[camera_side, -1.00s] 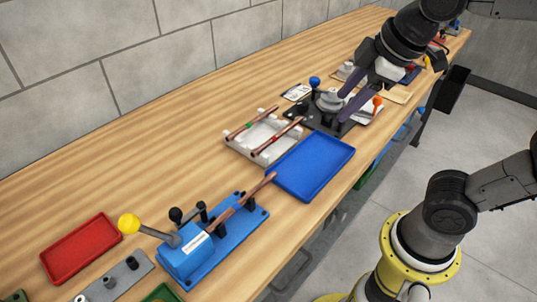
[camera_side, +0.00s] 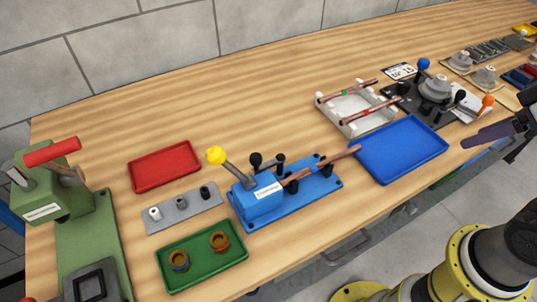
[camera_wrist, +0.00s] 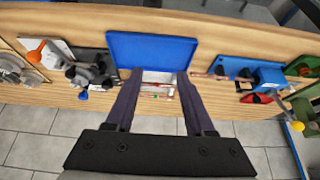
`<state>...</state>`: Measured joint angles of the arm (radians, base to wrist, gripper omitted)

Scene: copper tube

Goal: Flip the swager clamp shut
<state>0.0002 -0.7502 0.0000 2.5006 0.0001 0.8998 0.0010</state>
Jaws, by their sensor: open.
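The blue swager (camera_side: 262,203) sits mid-bench in the side view, with a yellow-balled handle (camera_side: 216,156) tilted up at its left. A small black-knobbed clamp lever (camera_side: 256,161) stands up behind its body. A copper tube (camera_side: 335,160) lies along the swager, its right end reaching past the base to the blue tray. In the wrist view the swager (camera_wrist: 270,76) is at the right. My gripper (camera_wrist: 154,76) is open and empty, over the blue tray and white rack in that view and well apart from the swager. One finger (camera_side: 490,134) shows at the side view's right edge.
The blue tray (camera_side: 402,150) and white rack (camera_side: 352,103) with copper tubes lie right of the swager; a dark bender (camera_side: 435,92) stands beyond. A red tray (camera_side: 165,166), grey block (camera_side: 182,208), green tray (camera_side: 202,257) and green press (camera_side: 62,190) are left or front.

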